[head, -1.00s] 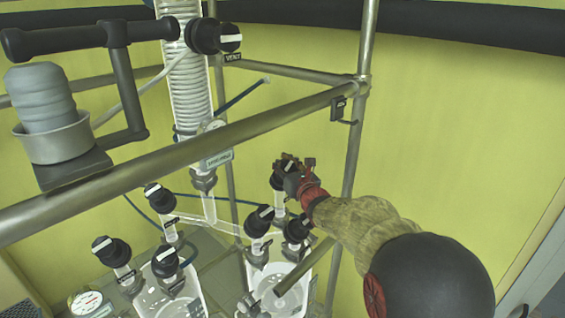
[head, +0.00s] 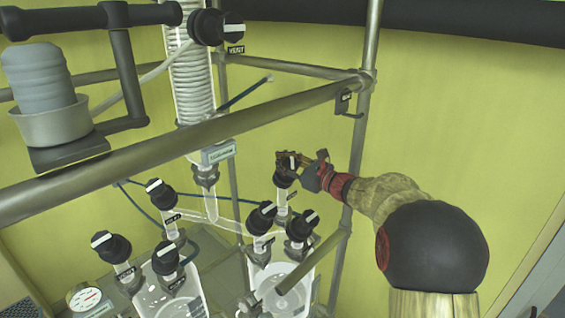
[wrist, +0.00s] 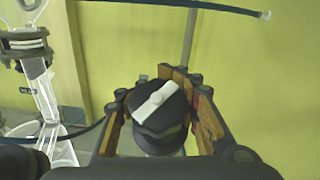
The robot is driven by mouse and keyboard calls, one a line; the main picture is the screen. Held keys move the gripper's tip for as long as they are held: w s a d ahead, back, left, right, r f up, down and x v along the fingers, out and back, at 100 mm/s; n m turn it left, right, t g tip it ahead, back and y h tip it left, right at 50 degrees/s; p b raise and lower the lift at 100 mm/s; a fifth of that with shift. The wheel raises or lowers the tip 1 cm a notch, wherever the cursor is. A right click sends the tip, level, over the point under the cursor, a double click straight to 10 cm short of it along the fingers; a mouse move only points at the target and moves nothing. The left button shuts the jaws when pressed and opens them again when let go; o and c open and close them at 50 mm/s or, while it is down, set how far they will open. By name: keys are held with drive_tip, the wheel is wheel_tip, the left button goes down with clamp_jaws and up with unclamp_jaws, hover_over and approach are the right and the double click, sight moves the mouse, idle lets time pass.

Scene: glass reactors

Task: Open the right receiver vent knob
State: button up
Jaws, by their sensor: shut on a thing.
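The right receiver vent knob (wrist: 158,112) is black with a white bar across its top. In the wrist view it sits between the fingers of my gripper (wrist: 163,108), which are closed on both its sides. The white bar slants from lower left to upper right. In the head view my gripper (head: 289,160) reaches in from the right to the knob (head: 285,178), on the rearmost glass neck of the right receiver (head: 282,285). The fingers partly hide the knob there.
Two more black knobs (head: 261,218) (head: 301,226) stand close in front on the right receiver. The left receiver (head: 172,296) carries several similar knobs. A steel rail (head: 150,172) crosses in front, and an upright post (head: 358,140) stands behind my arm. A condenser (head: 193,85) rises at centre left.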

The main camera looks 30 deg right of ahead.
drive_tip(key=shift+s+a+f+n+g+y, duration=0.1)
drive_tip(key=shift+a+n+g+y, duration=0.15)
drive_tip(key=shift+n+y, duration=0.3)
drive_tip(key=shift+s+a+f+n+g+y, duration=0.1)
drive_tip(key=shift+n+g+y, duration=0.2)
drive_tip(key=shift+n, duration=0.35)
clamp_jaws()
drive_tip(key=o, duration=1.4)
unclamp_jaws()
drive_tip(key=shift+r, duration=0.15)
drive_tip(key=v, duration=1.2)
drive_tip(key=shift+w, duration=0.1)
